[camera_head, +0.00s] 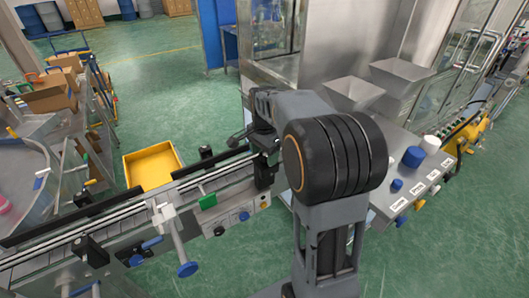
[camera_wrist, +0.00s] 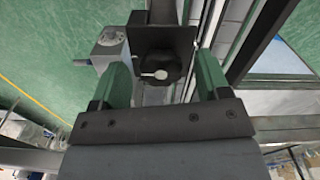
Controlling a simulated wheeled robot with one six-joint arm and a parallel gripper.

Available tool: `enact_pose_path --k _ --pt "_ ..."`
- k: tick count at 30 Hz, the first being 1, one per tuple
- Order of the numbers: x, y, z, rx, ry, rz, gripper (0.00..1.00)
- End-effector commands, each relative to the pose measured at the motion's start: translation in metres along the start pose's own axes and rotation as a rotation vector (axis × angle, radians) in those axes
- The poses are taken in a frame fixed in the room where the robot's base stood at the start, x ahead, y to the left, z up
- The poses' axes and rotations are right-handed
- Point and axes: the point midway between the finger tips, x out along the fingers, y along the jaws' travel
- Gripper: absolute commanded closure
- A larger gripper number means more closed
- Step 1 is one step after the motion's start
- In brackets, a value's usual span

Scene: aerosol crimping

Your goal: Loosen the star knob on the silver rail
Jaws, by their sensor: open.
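In the wrist view a dark knob-like part (camera_wrist: 174,68) with a pale round centre sits under a black bracket (camera_wrist: 165,38); it appears to be the star knob, but its lobes are not clear. My gripper (camera_wrist: 163,64) is open, with one green finger on each side of this part. I cannot tell whether either finger touches it. The silver rail (camera_head: 98,214) runs along the conveyor at lower left in the head view. A black bracket at the rail's right end (camera_head: 264,172) is beside my arm. My arm hides most of the gripper there.
The conveyor carries blue knobs (camera_head: 187,269) and a green switch (camera_head: 207,201). A yellow bin (camera_head: 152,166) stands on the floor behind it. A steel machine with hoppers (camera_head: 400,72) and a labelled panel with blue caps (camera_head: 413,156) stands right. Green floor is open in front.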

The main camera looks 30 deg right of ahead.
Motion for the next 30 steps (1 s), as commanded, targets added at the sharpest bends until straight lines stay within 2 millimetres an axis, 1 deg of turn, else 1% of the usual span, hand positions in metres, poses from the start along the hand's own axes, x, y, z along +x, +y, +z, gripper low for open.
enact_pose_path --k 6,21,26,30 --pt "0.0001 -0.0001 0.0001 0.000 0.000 0.000 0.31" --pt "-0.0002 -0.0001 0.0001 0.000 0.000 0.000 0.79" --pt "-0.0004 -0.0001 0.0001 -0.008 0.000 0.000 0.80" --pt "-0.0006 0.0000 0.0000 -0.047 0.000 0.000 0.80"
